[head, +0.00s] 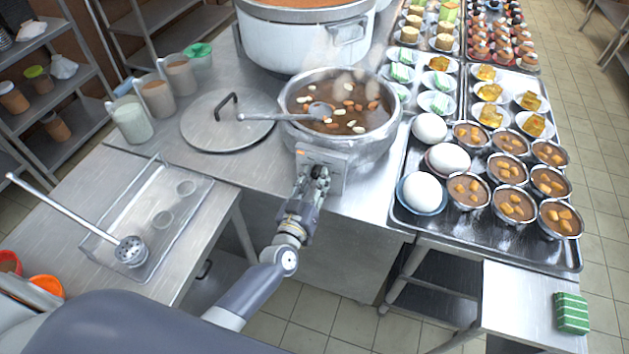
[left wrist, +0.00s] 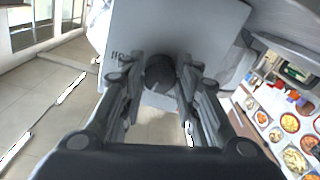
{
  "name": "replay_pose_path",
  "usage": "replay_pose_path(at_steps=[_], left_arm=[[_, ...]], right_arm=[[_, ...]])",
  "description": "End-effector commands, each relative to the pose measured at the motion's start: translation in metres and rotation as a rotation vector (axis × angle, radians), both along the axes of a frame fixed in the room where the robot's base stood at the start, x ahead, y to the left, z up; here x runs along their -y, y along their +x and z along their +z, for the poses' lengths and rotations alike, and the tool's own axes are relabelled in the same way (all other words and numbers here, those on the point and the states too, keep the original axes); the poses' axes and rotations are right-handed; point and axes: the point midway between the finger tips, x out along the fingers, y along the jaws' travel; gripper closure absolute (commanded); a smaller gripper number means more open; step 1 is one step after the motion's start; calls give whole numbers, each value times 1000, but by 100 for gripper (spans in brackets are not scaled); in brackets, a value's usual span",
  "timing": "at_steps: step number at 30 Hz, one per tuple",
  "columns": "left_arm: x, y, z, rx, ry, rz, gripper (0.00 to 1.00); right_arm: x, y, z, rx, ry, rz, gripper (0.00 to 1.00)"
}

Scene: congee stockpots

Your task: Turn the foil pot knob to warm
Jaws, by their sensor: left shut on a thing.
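The silver pot (head: 375,146), with a shiny, foil-like outside, holds dark soup with beans and pieces in it. A grey control box (head: 336,180) sits on its front side; it fills the top of the left wrist view (left wrist: 205,35). There the dark round knob (left wrist: 159,68) stands out from the box between my fingertips, with small dark marks to its left that I cannot read for sure. My left gripper (head: 318,176) is at the box and shut on the knob, as its fingers (left wrist: 160,84) show on both sides. In the head view the gripper mostly hides the knob.
A ladle (head: 262,117) rests in the pot. A lid (head: 227,120) lies to its left, and a large white pot (head: 302,45) stands behind. Trays with eggs (head: 430,127) and brown bowls (head: 468,190) stand right. Open floor (head: 330,318) lies before the counter.

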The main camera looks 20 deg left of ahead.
Motion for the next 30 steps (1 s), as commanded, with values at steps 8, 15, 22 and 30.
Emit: replay_pose_path(at_steps=[8,15,22,30], left_arm=[[1,0,-2,-10,-264,0,94],[2,0,-1,-18,-479,-2,94],[1,0,-1,-23,-641,0,94],[1,0,-1,-27,-750,-1,94]], right_arm=[[0,0,-9,1,0,0,65],[0,1,-15,2,0,0,65],[2,1,-20,1,-2,1,65],[4,1,-23,2,-5,1,65]])
